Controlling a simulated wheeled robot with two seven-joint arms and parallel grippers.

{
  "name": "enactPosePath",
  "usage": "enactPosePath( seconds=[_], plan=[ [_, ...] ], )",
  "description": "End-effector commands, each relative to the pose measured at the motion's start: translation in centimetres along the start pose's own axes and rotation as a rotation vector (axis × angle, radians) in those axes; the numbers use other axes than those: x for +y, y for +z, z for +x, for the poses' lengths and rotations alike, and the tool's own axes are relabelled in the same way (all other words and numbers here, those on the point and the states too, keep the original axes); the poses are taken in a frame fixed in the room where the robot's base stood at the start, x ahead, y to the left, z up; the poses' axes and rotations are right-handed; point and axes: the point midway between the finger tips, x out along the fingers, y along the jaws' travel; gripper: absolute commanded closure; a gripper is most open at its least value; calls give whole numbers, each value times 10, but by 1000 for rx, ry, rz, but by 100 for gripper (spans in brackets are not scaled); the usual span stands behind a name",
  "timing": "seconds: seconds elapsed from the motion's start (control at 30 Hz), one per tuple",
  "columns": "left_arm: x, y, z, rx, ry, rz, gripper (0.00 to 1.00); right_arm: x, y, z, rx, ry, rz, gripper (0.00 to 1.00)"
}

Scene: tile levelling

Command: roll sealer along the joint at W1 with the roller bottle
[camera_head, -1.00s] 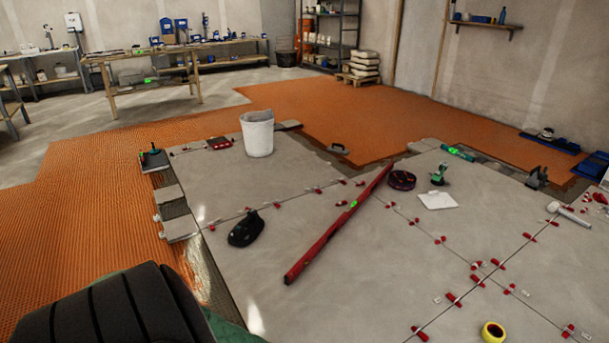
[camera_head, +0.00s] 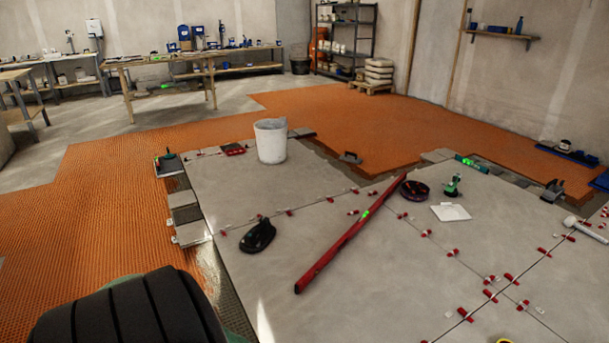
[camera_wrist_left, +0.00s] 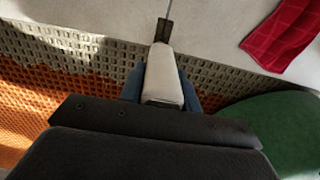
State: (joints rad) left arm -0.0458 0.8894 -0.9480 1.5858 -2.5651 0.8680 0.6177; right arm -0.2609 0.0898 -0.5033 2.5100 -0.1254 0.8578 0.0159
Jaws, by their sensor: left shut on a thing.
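The roller bottle (camera_wrist_left: 158,68) is pale with a dark narrow tip, seen in the left wrist view. My left gripper (camera_wrist_left: 161,92) is shut on it, with blue finger pads on both sides of its body. The bottle's tip lies over the edge of the pale tiles; I cannot tell whether it touches. A thin dark line runs on from the tip. Tile joints with red clips (camera_head: 428,233) cross the floor in the head view. No W1 label can be read. In the head view a black ribbed part of mine hides the lower left; my right gripper is out of view.
A red level (camera_head: 340,244) lies across the tiles, beside a black tool (camera_head: 258,236). A white bucket (camera_head: 270,142) stands farther back. A green rounded thing (camera_wrist_left: 272,122) and a red cloth (camera_wrist_left: 284,38) are near the bottle. Orange matting (camera_head: 110,205) lies left.

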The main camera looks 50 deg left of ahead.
Motion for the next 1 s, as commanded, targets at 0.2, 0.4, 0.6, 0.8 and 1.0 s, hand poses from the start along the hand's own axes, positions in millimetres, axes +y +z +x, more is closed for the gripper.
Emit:
enactPosePath(
  seconds=[0.2, 0.4, 0.6, 0.8, 1.0],
  plan=[
    [0, 0, 0, -1, 0, 0, 89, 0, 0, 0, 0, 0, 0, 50],
    [0, 1, -9, -1, -1, 0, 89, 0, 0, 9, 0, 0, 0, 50],
    [0, 1, -26, -1, -1, 0, 89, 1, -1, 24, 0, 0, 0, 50],
    [0, 0, -42, -1, -1, 0, 89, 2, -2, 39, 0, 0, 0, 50],
    [0, 0, -58, -1, -1, 0, 89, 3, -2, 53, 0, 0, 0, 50]
  ],
)
